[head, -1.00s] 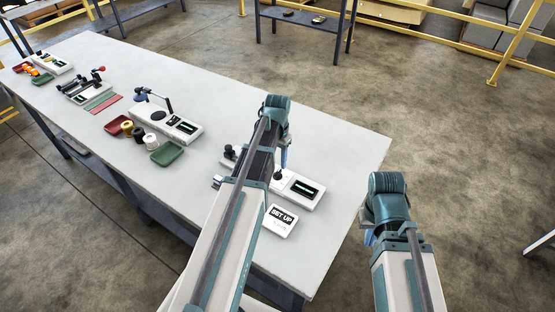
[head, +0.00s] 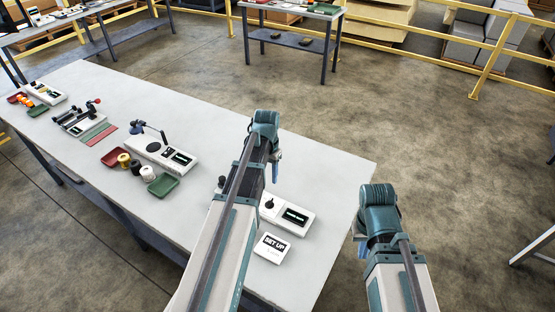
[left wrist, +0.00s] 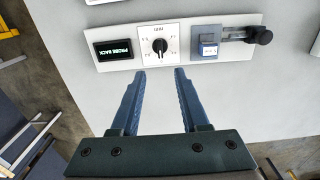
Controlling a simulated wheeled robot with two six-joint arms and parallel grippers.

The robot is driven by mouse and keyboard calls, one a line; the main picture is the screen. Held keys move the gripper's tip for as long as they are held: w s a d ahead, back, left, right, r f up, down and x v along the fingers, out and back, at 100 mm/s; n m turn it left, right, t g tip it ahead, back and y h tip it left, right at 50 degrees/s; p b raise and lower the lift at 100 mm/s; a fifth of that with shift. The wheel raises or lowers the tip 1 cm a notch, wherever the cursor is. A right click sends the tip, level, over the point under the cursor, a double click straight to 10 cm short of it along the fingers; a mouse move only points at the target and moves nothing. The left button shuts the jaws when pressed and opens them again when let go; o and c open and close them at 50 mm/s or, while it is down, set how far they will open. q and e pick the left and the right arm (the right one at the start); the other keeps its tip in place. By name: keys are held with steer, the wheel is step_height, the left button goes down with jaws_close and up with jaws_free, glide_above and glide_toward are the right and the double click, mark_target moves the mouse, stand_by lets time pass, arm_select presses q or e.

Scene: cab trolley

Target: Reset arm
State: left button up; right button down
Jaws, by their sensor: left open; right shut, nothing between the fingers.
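The white control panel (head: 290,213) lies near the bench's right end, partly hidden by my left arm in the head view. In the left wrist view the panel (left wrist: 122,61) shows a dark screen (left wrist: 113,50) reading PROBE BACK, a round dial (left wrist: 160,46), a blue button (left wrist: 208,45) and a slide with a black knob (left wrist: 262,36). My left gripper (left wrist: 160,73) is open and empty, its fingertips just short of the dial in the picture; its finger also shows in the head view (head: 275,167). My right gripper (head: 361,247) is shut, beside the bench's right edge, mostly hidden.
A SET UP card (head: 271,247) lies in front of the panel on the bench (head: 230,115). Further left are another panel (head: 178,158), a green tray (head: 163,184), a red tray (head: 113,157) and spools. A second table (head: 290,10) stands behind.

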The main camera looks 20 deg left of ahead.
arm_select(q)
steer(key=shift+d, duration=0.1)
steer(key=s+d+f+m+b, duration=0.1)
steer(key=s+d+f+b, duration=0.2)
steer(key=s+d, duration=0.5)
steer(key=s+d+f+m+y+b, duration=0.1)
steer(key=s+d+f+b, duration=0.1)
steer(key=s+d, duration=0.6)
steer(key=d+b, duration=0.1)
steer(key=d, duration=0.5)
steer(key=shift+s+d+f, duration=0.2)
steer(key=shift+f, duration=0.2)
